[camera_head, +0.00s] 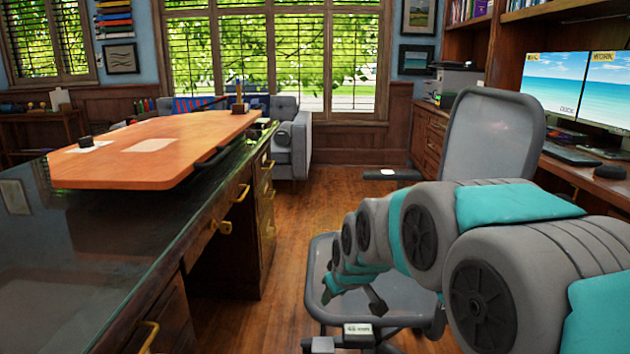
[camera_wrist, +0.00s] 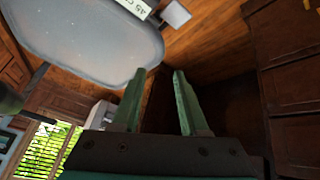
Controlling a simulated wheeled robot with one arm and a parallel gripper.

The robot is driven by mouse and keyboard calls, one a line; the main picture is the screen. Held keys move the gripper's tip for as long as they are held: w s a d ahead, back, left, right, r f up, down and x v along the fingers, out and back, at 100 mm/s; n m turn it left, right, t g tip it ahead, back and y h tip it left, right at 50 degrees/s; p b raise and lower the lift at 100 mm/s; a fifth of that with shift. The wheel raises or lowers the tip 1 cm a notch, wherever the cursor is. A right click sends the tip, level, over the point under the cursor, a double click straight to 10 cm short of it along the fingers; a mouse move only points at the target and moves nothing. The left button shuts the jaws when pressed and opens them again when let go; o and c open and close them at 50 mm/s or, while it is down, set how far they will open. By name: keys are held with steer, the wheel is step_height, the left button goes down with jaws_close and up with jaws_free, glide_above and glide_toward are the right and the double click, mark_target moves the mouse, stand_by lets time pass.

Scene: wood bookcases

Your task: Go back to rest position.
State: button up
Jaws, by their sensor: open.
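My gripper (camera_wrist: 157,73) shows in the wrist view as two green fingers, spread apart with nothing between them. In the head view my grey and teal arm stretches from the lower right toward the middle, over an office chair. The gripper's fingers are hard to make out there, near the arm's far end in front of the chair seat. The grey mesh chair (camera_head: 490,135) stands behind and beside my arm. Its seat also shows in the wrist view (camera_wrist: 85,35), at the upper left of the fingers.
A dark desk (camera_head: 75,265) with a raised wooden top (camera_head: 120,170) and drawers stands at the left. A right-hand desk holds two monitors (camera_head: 568,85). A grey sofa (camera_head: 290,140) stands under the window. Wooden floor (camera_head: 320,190) is clear between the left desk and the chair.

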steer(key=s+d+f+m+g, duration=0.1)
steer(key=s+d+m+g, duration=0.1)
steer(key=s, duration=1)
steer(key=s+d+f+m+g+h, duration=0.1)
steer(key=s+d, duration=0.4)
steer(key=s, duration=0.8)
steer(key=s+d+f+m+g, duration=0.1)
steer(key=s+d+m+g, duration=0.2)
steer(key=s, duration=1)
steer(key=shift+d+m+g+h, duration=0.3)
steer(key=shift+g+h, duration=0.1)
steer(key=shift+g, duration=0.7)
